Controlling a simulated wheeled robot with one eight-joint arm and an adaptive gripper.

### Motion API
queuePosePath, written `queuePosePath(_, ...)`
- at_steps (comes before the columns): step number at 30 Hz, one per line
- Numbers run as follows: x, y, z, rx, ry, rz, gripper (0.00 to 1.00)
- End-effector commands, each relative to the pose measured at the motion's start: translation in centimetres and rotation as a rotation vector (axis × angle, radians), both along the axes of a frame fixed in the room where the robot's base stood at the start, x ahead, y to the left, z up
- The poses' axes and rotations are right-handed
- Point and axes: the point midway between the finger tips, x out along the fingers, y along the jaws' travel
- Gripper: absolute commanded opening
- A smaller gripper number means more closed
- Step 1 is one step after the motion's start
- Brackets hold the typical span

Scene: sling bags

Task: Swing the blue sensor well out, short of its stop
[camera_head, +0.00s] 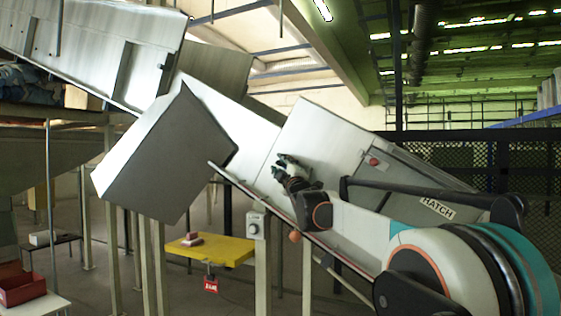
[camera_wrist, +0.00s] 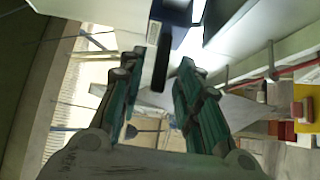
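My gripper (camera_head: 287,165) is over the sloping white chute, left of the hatch panel. In the wrist view my gripper (camera_wrist: 162,68) has its two green-padded fingers spread apart. A dark upright bar (camera_wrist: 161,52) shows in the gap between them, with no finger visibly pressed on it. A dark blue block (camera_wrist: 172,13) is at the top of the wrist view, just beyond the bar, and looks like the blue sensor. I cannot tell whether the bar is part of it. I cannot make out the sensor or its stop in the head view.
A large grey box (camera_head: 165,155) hangs over the chute's left side. The hatch panel (camera_head: 420,185) with a red button (camera_head: 373,162) is right of my gripper. A yellow shelf (camera_head: 212,250) and a control box with a dial (camera_head: 257,224) are below. A red bin (camera_head: 20,284) stands lower left.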

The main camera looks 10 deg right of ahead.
Motion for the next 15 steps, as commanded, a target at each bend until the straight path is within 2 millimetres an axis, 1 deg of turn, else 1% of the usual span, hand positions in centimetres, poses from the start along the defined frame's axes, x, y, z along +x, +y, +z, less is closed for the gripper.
queuePosePath(3,1.1,0.1,0.5,0.000,0.000,0.000,0.32)
queuePosePath(6,1.5,0.2,0.6,0.000,0.000,0.000,0.32)
queuePosePath(15,1.8,0.2,0.6,0.000,0.000,0.000,0.32)
